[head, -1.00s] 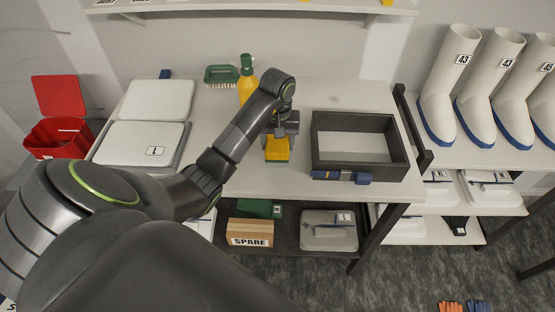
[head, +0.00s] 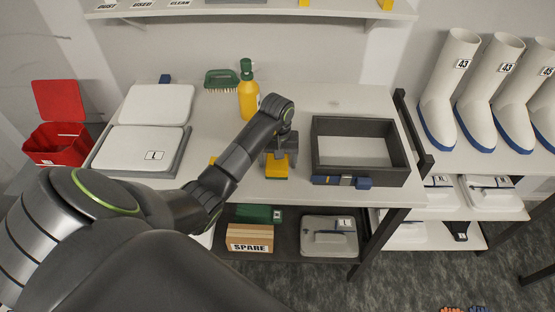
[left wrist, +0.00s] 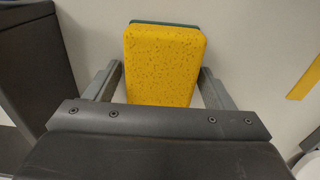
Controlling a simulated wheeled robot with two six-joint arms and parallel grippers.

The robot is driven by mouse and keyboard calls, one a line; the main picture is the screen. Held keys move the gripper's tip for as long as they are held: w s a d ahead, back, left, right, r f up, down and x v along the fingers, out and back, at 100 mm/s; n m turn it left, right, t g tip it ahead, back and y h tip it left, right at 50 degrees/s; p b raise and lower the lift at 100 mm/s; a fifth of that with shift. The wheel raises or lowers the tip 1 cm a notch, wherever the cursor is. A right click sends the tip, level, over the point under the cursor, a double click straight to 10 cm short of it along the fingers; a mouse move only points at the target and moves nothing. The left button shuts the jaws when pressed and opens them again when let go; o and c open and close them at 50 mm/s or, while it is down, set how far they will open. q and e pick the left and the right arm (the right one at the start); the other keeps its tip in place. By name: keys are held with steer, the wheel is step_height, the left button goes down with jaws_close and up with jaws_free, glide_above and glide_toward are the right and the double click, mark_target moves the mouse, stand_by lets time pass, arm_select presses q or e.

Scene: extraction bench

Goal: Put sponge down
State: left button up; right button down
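The sponge (head: 277,168), yellow with a green layer, is at the front part of the bench top (head: 318,196), left of the dark open tray. My left gripper (head: 279,152) is over it, fingers pointing down. My right gripper is not in view.
The dark tray (head: 333,128) has a blue-and-grey item (head: 342,181) at its front. A yellow spray bottle (head: 249,102) and a green brush (head: 221,79) stand behind. White lidded boxes (head: 143,150) are left. A yellow piece (head: 212,160) shows beside my arm.

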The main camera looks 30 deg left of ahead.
arm_select(q)
steer(key=shift+r, duration=0.1)
steer(key=shift+r+p, duration=0.2)
steer(key=shift+p, duration=0.15)
step_height(320, 180, up, 5)
steer(key=shift+r, duration=0.1)
step_height(320, 180, up, 4)
steer(key=p, duration=0.4)
steer(key=shift+r, duration=0.15)
step_height(320, 180, up, 2)
steer(key=p, duration=0.2)
steer(key=shift+r+p, duration=0.15)
steer(key=shift+p, duration=0.25)
